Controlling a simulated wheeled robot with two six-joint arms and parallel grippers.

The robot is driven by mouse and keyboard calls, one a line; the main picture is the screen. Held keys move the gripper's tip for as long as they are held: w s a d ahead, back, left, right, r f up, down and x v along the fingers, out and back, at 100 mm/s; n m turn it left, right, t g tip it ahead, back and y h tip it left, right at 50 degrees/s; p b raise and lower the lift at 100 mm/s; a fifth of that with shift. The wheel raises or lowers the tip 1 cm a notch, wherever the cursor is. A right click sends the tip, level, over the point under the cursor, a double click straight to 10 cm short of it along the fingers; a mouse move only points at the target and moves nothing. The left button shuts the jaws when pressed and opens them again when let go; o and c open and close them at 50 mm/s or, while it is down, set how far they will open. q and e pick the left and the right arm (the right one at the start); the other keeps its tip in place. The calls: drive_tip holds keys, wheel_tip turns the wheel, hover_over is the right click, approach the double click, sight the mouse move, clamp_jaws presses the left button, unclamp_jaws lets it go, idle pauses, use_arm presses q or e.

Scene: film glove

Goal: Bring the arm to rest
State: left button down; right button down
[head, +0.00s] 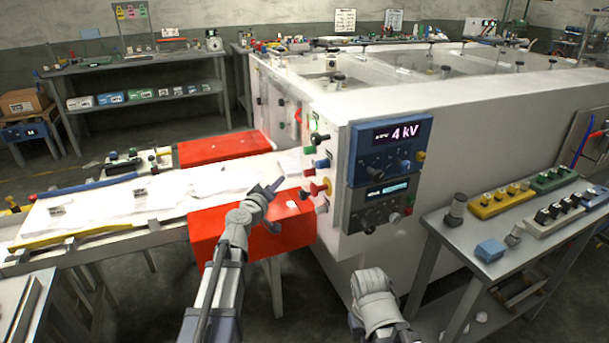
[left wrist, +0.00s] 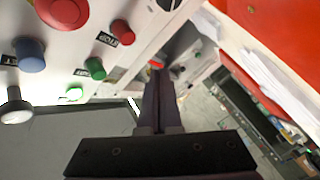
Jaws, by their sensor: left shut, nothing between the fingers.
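My left arm reaches up from the bottom of the head view, and its gripper (head: 274,186) is shut and empty. It is above the red panel beside the conveyor, left of the machine's control face. In the left wrist view the closed fingers (left wrist: 158,72) point away from the camera, with nothing between them. Red, blue and green buttons (left wrist: 95,68) on the machine's white face lie to their left. Part of my right arm shows at the bottom of the head view; its gripper is not visible.
The white machine (head: 480,130) with its blue control panel (head: 392,150), reading 4 kV, fills the middle and right. A red panel (head: 265,240) is beneath the left gripper. White film lies on the conveyor (head: 150,195). A grey side table (head: 470,235) stands at right.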

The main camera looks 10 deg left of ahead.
idle(0.5)
use_arm(q)
drive_tip(key=s+d+f+m+g+h, duration=0.3)
drive_tip(key=s+d+f+m+g, duration=0.5)
drive_tip(key=s+d+f, duration=0.55)
drive_tip(key=s+a+f+g+y, duration=0.3)
drive_tip(key=s+g, duration=0.1)
drive_tip(key=s, duration=0.4)
drive_tip(key=s+a+f+g+y, duration=0.3)
drive_tip(key=s+f+g, duration=0.1)
drive_tip(key=s, duration=0.3)
drive_tip(key=s+d+m+g+y, duration=0.1)
drive_tip(key=s+d+m, duration=0.4)
drive_tip(key=d, duration=0.6)
wheel_tip(320, 180, up, 15)
drive_tip(key=n+p, duration=0.1)
drive_tip(key=p, duration=1.3)
drive_tip(key=shift+s+a+p, duration=0.3)
drive_tip(key=shift+p, duration=0.05)
drive_tip(key=shift+f, duration=0.1)
